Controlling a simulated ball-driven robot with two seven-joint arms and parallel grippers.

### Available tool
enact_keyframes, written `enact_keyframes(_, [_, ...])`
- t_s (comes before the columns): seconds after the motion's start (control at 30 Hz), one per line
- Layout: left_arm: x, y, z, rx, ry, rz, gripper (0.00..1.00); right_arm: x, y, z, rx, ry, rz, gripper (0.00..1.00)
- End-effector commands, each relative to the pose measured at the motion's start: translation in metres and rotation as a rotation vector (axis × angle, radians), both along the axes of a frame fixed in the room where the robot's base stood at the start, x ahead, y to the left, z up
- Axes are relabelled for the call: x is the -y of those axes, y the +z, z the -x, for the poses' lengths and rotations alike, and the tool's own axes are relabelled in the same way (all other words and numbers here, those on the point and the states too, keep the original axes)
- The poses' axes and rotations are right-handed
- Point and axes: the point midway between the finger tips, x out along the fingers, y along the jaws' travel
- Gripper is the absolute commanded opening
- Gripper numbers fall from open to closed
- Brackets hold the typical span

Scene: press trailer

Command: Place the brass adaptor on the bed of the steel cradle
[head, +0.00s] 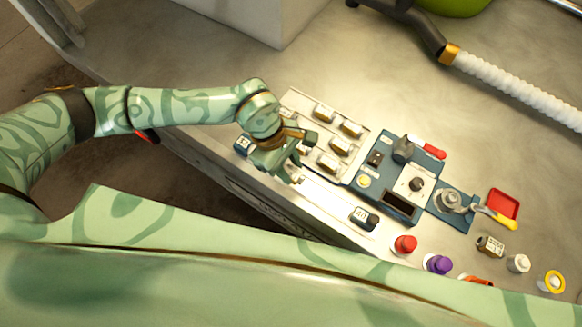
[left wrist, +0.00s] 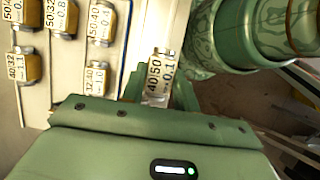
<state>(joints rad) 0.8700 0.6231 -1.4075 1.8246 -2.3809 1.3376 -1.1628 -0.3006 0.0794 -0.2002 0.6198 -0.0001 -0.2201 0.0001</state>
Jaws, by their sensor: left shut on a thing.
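My left gripper (head: 296,172) is over the front part of the workbench, beside a pale tray. In the left wrist view its fingers (left wrist: 157,92) are shut on a small adaptor (left wrist: 160,74) with a cream label reading about "40/50 -0.1" and shiny ends. The fingers and gripper body hide its lower part. In the head view the held piece is mostly hidden by the gripper. I cannot tell for certain which steel part is the cradle; a bright steel strip (head: 328,196) lies just right of the gripper. My right gripper is not in view.
The tray (left wrist: 124,18) holds several brass adaptors (head: 351,129). Right of it stand a blue fixture (head: 367,195) with a dark slot and a blue plate with a round steel fitting (head: 451,199). Red (head: 405,244) and purple (head: 438,264) knobs line the front.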

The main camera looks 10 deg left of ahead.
Motion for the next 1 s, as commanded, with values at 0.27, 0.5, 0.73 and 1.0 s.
enact_keyframes(0.27, [-0.003, -0.021, -0.016, -0.001, 0.001, 0.001, 0.0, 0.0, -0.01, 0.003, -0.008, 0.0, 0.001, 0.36])
enact_keyframes(0.5, [-0.004, -0.055, -0.018, -0.002, 0.0, 0.002, 0.0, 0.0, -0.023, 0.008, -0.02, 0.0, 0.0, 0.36])
enact_keyframes(0.73, [-0.004, -0.052, -0.019, 0.001, -0.001, 0.001, 0.0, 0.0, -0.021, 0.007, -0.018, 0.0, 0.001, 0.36])
enact_keyframes(1.0, [-0.004, -0.055, -0.018, 0.0, -0.001, 0.0, 0.52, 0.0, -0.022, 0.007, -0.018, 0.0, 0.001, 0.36])
